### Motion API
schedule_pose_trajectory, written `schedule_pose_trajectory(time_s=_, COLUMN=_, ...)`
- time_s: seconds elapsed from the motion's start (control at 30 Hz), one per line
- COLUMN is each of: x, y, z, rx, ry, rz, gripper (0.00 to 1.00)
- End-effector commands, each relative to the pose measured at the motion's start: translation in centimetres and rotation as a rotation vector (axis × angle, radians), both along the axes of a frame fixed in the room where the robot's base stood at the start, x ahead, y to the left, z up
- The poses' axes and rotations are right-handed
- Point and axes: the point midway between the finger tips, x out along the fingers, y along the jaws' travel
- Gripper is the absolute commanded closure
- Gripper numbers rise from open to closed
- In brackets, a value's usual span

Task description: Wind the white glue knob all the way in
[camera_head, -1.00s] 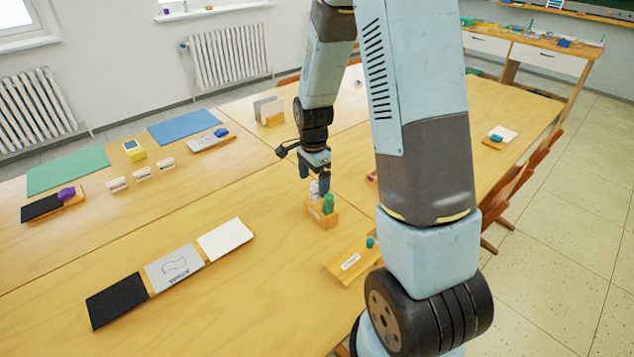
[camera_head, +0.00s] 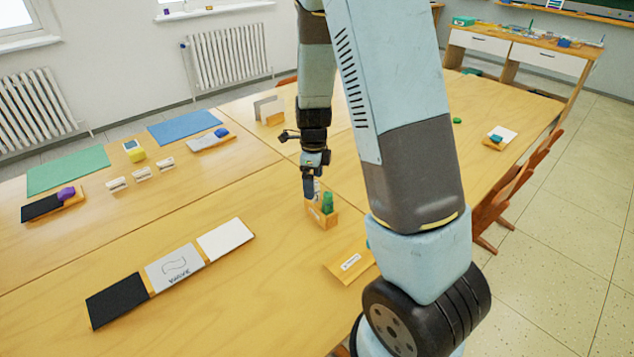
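A small wooden holder (camera_head: 326,218) stands on the table and carries a white glue stick (camera_head: 317,188) and a green one (camera_head: 327,203). My gripper (camera_head: 309,194) points down at the white stick, on the left side of the holder. Its fingers overlap the white stick in this view and hide most of its top. The knob cannot be made out. The fingers look close together, but I cannot tell whether they grip the white stick.
A wooden tray with a label (camera_head: 350,263) lies in front of the holder. Black, drawn and white cards (camera_head: 172,272) lie to the left. A grey-and-wood stand (camera_head: 270,110) is behind.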

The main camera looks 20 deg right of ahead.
Motion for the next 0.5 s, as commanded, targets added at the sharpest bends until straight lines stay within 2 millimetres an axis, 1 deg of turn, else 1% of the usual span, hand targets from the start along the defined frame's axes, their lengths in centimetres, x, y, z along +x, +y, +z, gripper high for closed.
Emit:
schedule_pose_trajectory(time_s=0.1, x=-0.01, y=0.09, z=-0.01, rx=-0.001, ry=0.001, rz=-0.110, gripper=0.04)
schedule_pose_trajectory(time_s=0.2, x=-0.01, y=-0.01, z=-0.01, rx=-0.001, ry=0.001, rz=-0.156, gripper=0.04)
schedule_pose_trajectory(time_s=0.5, x=0.01, y=-0.02, z=-0.01, rx=0.000, ry=0.000, rz=-0.159, gripper=0.04)
